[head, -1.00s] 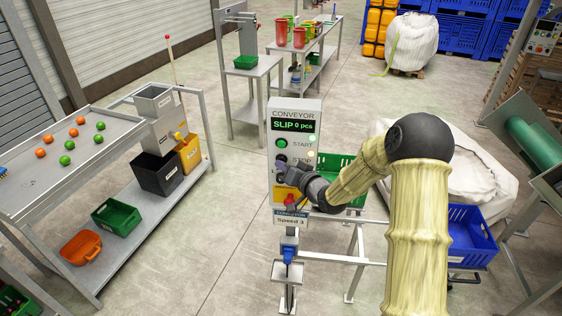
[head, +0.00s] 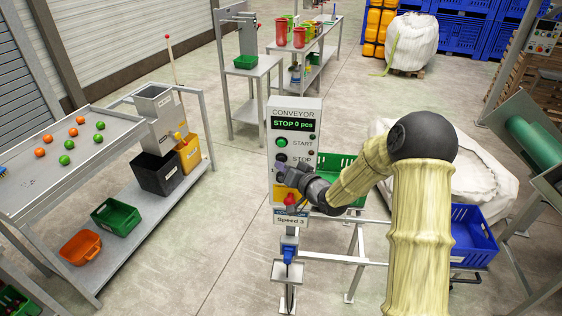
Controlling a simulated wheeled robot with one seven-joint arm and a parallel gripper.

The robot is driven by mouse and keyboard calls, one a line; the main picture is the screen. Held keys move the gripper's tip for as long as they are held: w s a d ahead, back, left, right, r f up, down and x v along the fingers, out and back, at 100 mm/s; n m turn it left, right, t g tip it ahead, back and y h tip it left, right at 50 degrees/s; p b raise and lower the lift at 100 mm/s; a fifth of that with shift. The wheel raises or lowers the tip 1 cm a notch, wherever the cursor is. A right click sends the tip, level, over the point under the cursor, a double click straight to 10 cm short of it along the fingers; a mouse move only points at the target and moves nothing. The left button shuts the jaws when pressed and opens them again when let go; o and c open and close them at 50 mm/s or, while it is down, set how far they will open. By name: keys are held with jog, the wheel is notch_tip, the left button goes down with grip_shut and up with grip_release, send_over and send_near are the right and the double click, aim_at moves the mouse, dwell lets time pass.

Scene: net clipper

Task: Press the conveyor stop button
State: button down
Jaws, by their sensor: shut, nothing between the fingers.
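The conveyor control box (head: 297,104) is a light grey panel on a post, with a display (head: 293,124) reading "STOP 0 pcs". A green START button (head: 281,143) is on it. The STOP label (head: 301,159) is just below, and its button is mostly hidden by my gripper (head: 281,169). My gripper is shut and empty, with its tips at the panel's left side by the STOP row. I cannot tell whether they touch the button. A red mushroom button (head: 290,199) on a yellow plate (head: 284,191) is below my gripper.
A "Speed 3" plate (head: 290,219) and a blue connector (head: 290,254) sit below the box. A sorting table (head: 60,160) with balls stands left. The floor between is clear.

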jog(key=shift+s, duration=0.25)
jog(key=s, duration=0.1)
jog(key=s+b, duration=0.1)
jog(key=s, duration=0.3)
jog(key=shift+a+b, duration=0.3)
jog(key=shift+a, duration=0.05)
dwell(0.7)
